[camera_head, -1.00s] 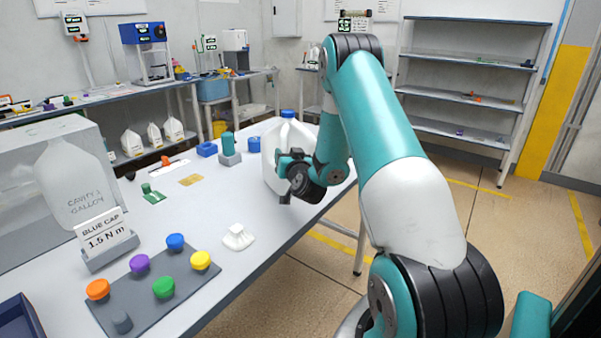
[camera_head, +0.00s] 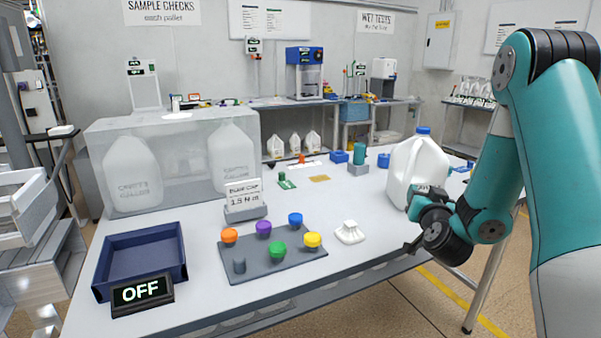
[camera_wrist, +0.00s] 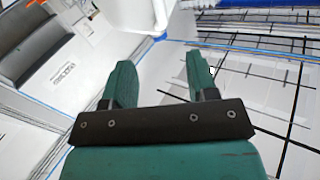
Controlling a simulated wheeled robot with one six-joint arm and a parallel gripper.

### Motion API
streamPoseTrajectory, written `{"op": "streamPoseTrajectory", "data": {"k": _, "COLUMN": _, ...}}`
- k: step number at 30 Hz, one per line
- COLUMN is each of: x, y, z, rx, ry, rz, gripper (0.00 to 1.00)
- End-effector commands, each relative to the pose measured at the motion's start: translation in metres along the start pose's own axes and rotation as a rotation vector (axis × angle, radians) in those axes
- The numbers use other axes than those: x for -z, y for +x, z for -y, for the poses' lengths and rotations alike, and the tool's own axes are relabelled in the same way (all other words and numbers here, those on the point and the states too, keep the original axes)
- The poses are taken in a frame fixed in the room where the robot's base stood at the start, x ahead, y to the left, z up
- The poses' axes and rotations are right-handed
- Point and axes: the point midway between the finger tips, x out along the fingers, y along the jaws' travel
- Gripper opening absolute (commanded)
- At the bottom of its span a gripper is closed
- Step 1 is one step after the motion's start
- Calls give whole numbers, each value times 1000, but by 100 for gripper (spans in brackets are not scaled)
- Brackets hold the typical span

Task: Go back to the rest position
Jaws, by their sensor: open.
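My gripper (camera_head: 412,246) hangs beside the table's front right edge in the head view, low and in front of the white jug. In the wrist view my gripper (camera_wrist: 160,65) shows two teal fingers spread apart, with nothing between them. The white jug (camera_head: 418,170) with a blue cap stands upright on the table, partly hidden behind my wrist. I cannot tell from the head view whether the wrist touches it.
The white table (camera_head: 185,298) carries a grey cap board (camera_head: 262,266) with coloured caps, a white fitting (camera_head: 350,233), a blue tray (camera_head: 142,265), an OFF display (camera_head: 142,294) and a clear case (camera_head: 180,160). Open floor (camera_head: 420,312) lies at the front right.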

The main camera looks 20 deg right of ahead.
Motion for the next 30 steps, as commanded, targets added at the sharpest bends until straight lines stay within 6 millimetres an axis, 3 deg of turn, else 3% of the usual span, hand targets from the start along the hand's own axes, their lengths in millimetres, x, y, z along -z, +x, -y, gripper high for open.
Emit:
{"op": "streamPoseTrajectory", "data": {"k": 5, "x": 3, "y": 0, "z": 12, "rx": 39, "ry": 6, "rz": 25, "gripper": 53}}
{"op": "streamPoseTrajectory", "data": {"k": 8, "x": 6, "y": -7, "z": 54, "rx": 160, "ry": 16, "rz": 112, "gripper": 53}}
{"op": "streamPoseTrajectory", "data": {"k": 11, "x": 10, "y": -30, "z": 117, "rx": 350, "ry": 15, "rz": 259, "gripper": 53}}
{"op": "streamPoseTrajectory", "data": {"k": 15, "x": 13, "y": -94, "z": 198, "rx": 621, "ry": -32, "rz": 519, "gripper": 53}}
{"op": "streamPoseTrajectory", "data": {"k": 18, "x": 16, "y": -154, "z": 235, "rx": 782, "ry": -104, "rz": 712, "gripper": 53}}
{"op": "streamPoseTrajectory", "data": {"k": 21, "x": 21, "y": -220, "z": 254, "rx": 915, "ry": -205, "rz": 904, "gripper": 53}}
{"op": "streamPoseTrajectory", "data": {"k": 24, "x": 29, "y": -283, "z": 253, "rx": 1010, "ry": -335, "rz": 1083, "gripper": 53}}
{"op": "streamPoseTrajectory", "data": {"k": 27, "x": 39, "y": -336, "z": 238, "rx": 1065, "ry": -472, "rz": 1237, "gripper": 53}}
{"op": "streamPoseTrajectory", "data": {"k": 30, "x": 48, "y": -372, "z": 218, "rx": 1084, "ry": -591, "rz": 1350, "gripper": 53}}
